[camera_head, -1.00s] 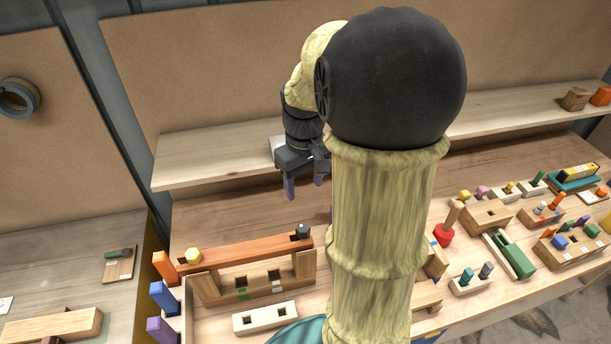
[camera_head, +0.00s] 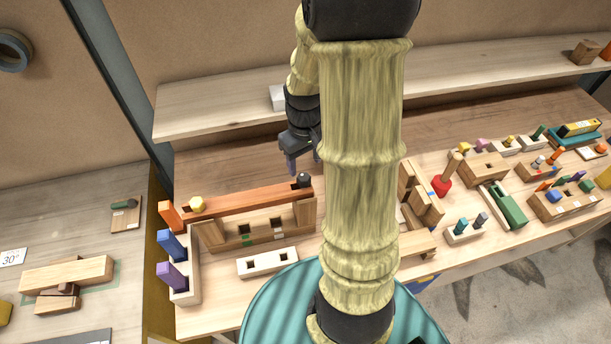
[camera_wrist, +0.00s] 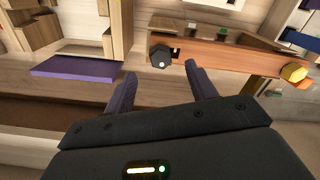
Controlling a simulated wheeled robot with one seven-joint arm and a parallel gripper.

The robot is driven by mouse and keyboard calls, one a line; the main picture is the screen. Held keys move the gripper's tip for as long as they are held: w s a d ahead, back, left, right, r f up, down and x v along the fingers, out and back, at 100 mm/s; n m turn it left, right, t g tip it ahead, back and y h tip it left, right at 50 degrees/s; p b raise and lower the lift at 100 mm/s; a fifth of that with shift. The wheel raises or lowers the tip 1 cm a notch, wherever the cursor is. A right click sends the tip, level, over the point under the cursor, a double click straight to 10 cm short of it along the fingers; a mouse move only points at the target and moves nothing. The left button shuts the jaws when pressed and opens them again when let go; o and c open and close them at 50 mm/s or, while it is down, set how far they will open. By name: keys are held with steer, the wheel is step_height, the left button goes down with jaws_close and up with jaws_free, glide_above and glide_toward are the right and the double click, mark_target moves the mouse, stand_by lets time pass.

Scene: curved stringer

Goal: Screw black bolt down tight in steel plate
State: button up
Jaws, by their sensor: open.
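The black bolt (camera_head: 304,180) stands at the right end of a long reddish-brown bar (camera_head: 245,199) that rests across a wooden frame. In the wrist view the bolt's hexagonal black head (camera_wrist: 161,57) shows beside a dark slot in the bar. A yellow hex bolt (camera_head: 197,204) sits at the bar's other end. My gripper (camera_head: 303,165) is open and empty just behind and above the black bolt. In the wrist view its two purple fingers (camera_wrist: 160,83) are apart, with the bolt head beyond the tips, between them. I cannot make out a steel plate for certain.
A pale block with two square holes (camera_head: 267,262) lies in front of the frame. Orange, blue and purple pegs (camera_head: 172,245) stand at its left. Wooden fixtures (camera_head: 420,195) and a red-based peg (camera_head: 442,184) are to the right. A shelf (camera_head: 210,105) runs behind.

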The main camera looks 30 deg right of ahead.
mark_target(304, 179)
step_height(304, 179, down, 8)
steer(key=shift+p, duration=0.65)
steer(key=c, duration=1.2)
steer(key=m, duration=0.4)
steer(key=shift+a+f, duration=0.15)
steer(key=m, duration=0.4)
steer(key=shift+s+a+f, duration=0.1)
steer(key=shift+f, duration=0.1)
